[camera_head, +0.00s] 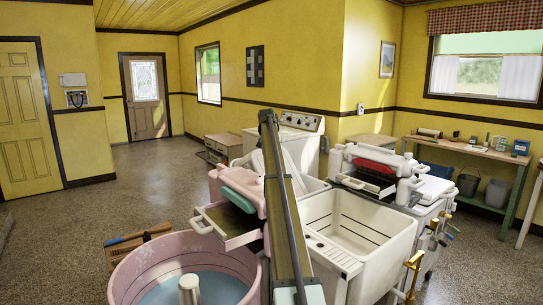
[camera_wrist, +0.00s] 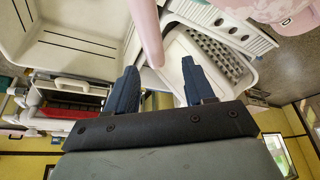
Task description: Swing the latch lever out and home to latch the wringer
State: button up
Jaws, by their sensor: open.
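The pink wringer washer has a wide pink tub (camera_head: 135,272) with water in it, at the lower left of the head view. Its pink wringer head (camera_head: 222,178) with a teal part (camera_head: 240,180) stands above the tub, partly behind my arm. In the wrist view, my gripper (camera_wrist: 157,82) is open, its two dark blue fingers apart. A pink bar (camera_wrist: 148,32) comes down from the top edge, its end near the gap between the fingertips; I cannot tell whether it touches them. I cannot pick out the latch lever for certain. My gripper is hidden in the head view.
A ribbed board (camera_wrist: 222,52) lies close to the right finger in the wrist view. Open floor (camera_head: 75,225) lies at the left.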

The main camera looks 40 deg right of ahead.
jog(key=v, duration=1.3)
jog(key=shift+r, duration=0.35)
jog(key=shift+a, duration=0.1)
